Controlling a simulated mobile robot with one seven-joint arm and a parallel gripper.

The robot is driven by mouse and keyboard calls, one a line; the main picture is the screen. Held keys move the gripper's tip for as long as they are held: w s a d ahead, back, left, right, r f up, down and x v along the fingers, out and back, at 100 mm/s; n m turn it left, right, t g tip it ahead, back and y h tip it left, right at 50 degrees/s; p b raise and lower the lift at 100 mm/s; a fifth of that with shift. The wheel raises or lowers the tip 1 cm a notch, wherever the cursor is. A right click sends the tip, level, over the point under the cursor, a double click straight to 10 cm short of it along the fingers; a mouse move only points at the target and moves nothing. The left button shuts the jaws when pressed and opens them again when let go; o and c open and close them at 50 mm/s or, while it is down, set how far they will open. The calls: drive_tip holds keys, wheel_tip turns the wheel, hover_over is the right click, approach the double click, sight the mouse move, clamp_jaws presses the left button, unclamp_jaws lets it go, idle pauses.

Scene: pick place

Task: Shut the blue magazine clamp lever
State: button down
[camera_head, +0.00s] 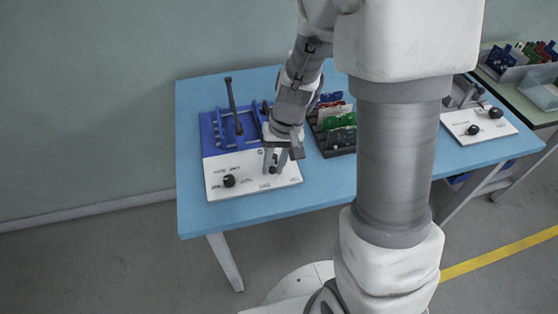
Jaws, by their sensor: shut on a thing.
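A blue magazine clamp (210,133) sits at the back of a white panel (245,186) on the left of the blue table. A long dark lever (233,106) stands nearly upright on the clamp, leaning slightly left at the top. My gripper (272,168) points down over the right part of the white panel, to the right of and in front of this lever, and apart from it. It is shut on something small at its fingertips. My arm also covers the right side of the blue clamp.
A black knob (229,181) stands on the panel's left part. A dark rack (336,146) of green, red and blue boards is close to the right of my gripper. A similar panel (492,128) with black knobs stands farther right. The table front (290,203) is clear.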

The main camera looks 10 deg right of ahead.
sight(281, 178)
drive_tip(key=shift+w+a+m+t+p, duration=0.2)
drive_tip(key=shift+a+m+p, duration=0.15)
drive_tip(key=shift+m, duration=0.6)
drive_tip(key=shift+w+a+m+t+p, duration=0.2)
drive_tip(key=shift+a+m+p, duration=0.15)
drive_tip(key=shift+m, duration=0.6)
drive_tip(key=c, duration=0.7)
unclamp_jaws()
drive_tip(key=p+v, duration=0.5)
drive_tip(key=v, duration=1.2)
drive_tip(key=shift+r, duration=0.25)
drive_tip(key=shift+a, duration=0.1)
